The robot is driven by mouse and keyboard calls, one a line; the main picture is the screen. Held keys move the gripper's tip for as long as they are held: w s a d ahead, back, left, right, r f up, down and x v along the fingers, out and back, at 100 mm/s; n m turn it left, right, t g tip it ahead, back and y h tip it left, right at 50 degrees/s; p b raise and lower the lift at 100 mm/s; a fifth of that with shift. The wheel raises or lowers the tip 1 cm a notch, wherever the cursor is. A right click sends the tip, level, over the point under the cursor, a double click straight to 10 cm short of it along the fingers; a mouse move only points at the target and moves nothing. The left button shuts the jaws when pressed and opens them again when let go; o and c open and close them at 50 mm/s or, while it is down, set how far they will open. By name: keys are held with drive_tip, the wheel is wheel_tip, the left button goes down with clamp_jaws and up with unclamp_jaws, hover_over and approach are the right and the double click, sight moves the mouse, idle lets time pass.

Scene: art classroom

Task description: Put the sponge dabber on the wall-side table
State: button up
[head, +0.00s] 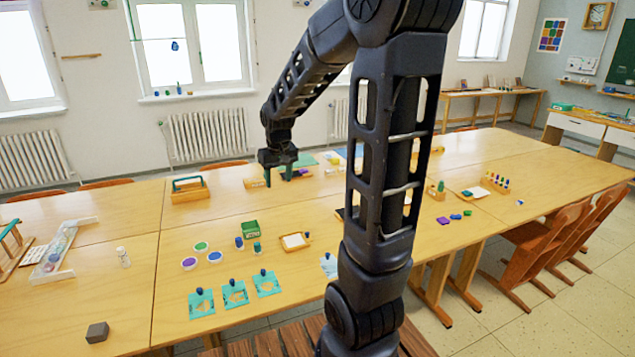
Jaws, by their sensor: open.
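I cannot tell for sure which thing is the sponge dabber. Small blue-topped pieces, one (239,243) and another (257,248), stand near the middle of the large wooden table (130,310). Three teal cut-out plates with dark blue knobs, one of them (234,294), lie nearer the front edge. My gripper (279,178) is open, pointing down over the far part of this table, beyond these pieces; nothing shows between its fingers. A narrow wooden table (490,93) stands along the back wall at the right. My arm hides part of the table's middle.
A wooden caddy (190,190) stands left of my gripper. A green box (250,229), paint cups (201,246) and a small tray (295,241) lie nearby. A grey block (97,332) is front left. Chairs (545,240) line the right side.

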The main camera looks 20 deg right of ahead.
drive_tip(key=s+d+r+m+t, duration=0.1)
drive_tip(key=s+r, duration=0.3)
drive_tip(key=s, duration=0.7)
drive_tip(key=s+d+r+t, duration=0.1)
drive_tip(key=s+d+r, duration=0.2)
drive_tip(key=s, duration=0.8)
drive_tip(key=shift+r+m, duration=0.35)
drive_tip(key=shift+m, duration=0.05)
